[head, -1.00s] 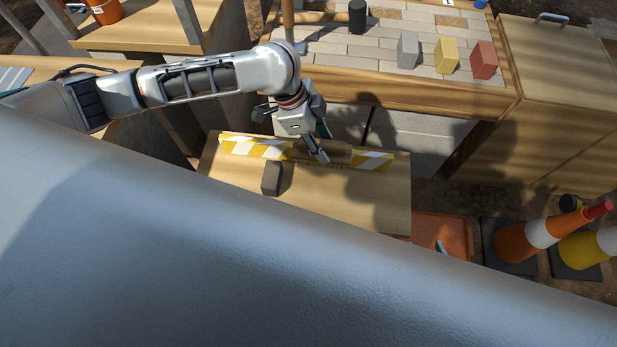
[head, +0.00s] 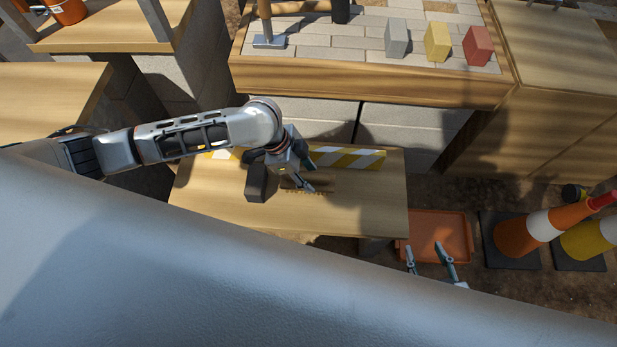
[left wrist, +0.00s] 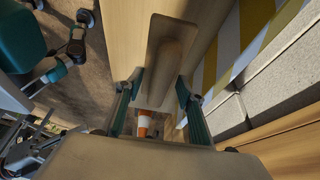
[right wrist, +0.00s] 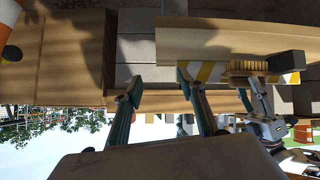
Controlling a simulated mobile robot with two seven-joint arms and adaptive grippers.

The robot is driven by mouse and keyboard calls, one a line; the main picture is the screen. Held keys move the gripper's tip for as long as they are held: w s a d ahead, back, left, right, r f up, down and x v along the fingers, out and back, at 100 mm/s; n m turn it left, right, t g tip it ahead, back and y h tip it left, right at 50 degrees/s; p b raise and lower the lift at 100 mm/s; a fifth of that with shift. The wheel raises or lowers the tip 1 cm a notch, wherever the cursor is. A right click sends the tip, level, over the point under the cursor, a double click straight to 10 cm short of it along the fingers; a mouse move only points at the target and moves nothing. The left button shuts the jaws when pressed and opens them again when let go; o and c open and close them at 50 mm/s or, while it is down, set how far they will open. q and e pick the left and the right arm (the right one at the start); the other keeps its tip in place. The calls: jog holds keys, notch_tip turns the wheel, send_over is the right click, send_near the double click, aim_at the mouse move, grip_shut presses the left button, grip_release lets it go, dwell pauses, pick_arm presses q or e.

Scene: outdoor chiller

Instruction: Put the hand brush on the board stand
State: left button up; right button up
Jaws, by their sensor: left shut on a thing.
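The hand brush (head: 322,186) has a wooden back and tan bristles. My left gripper (head: 308,187) is shut on it, over the middle of a wooden board (head: 365,205) that I take for the board stand. In the left wrist view the brush's wooden back (left wrist: 165,55) lies between the fingers. In the right wrist view, which is upside down, the bristles (right wrist: 248,66) face the board and are close to it; contact cannot be told. My right gripper (head: 432,258) is open and empty, in front of an orange tray.
A dark block (head: 257,182) stands on the board just left of the brush. A yellow-white striped strip (head: 350,158) runs along the board's far edge. The orange tray (head: 455,228) and traffic cones (head: 545,228) are at right. A paved bench (head: 350,80) is behind.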

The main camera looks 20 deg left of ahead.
pick_arm(q)
jog(key=f, duration=0.2)
jog(key=shift+s+f, duration=0.2)
jog(key=shift+f, duration=0.15)
jog(key=shift+f+b, duration=0.35)
jog(key=shift+b, duration=0.05)
jog(key=shift+w, duration=0.15)
jog(key=shift+r, duration=0.15)
jog(key=o, duration=1.1)
jog(key=shift+f, duration=0.2)
jog(key=shift+c, duration=0.2)
pick_arm(e)
jog(key=shift+a+f, duration=0.1)
jog(key=shift+a, duration=0.15)
